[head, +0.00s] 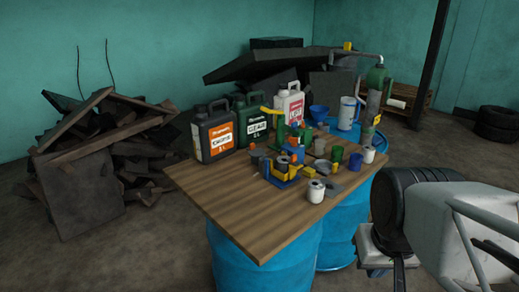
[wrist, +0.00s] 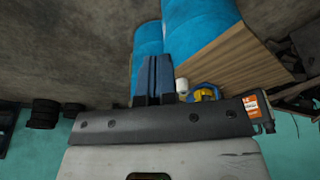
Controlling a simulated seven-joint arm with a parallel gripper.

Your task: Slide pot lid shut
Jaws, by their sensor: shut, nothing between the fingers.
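A small white pot (head: 316,191) stands near the front right edge of the wooden tabletop, with a dark round spot on its top. A grey piece (head: 333,188) lies right beside it; I cannot tell whether it is a lid. Another white pot (head: 369,154) stands farther back. No pot lid can be made out for certain. In the wrist view, my gripper (wrist: 158,60) is shut and empty, its two fingers together. A white pot (wrist: 182,85) shows just beside the fingers there, apparently beyond them. In the head view my arm is at the lower right, off the table.
The tabletop (head: 225,200) rests on blue barrels (head: 265,250). A blue and yellow device (head: 284,168), cups and small parts crowd its right half. The front left is bare. Scrap wood (head: 95,150) lies left.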

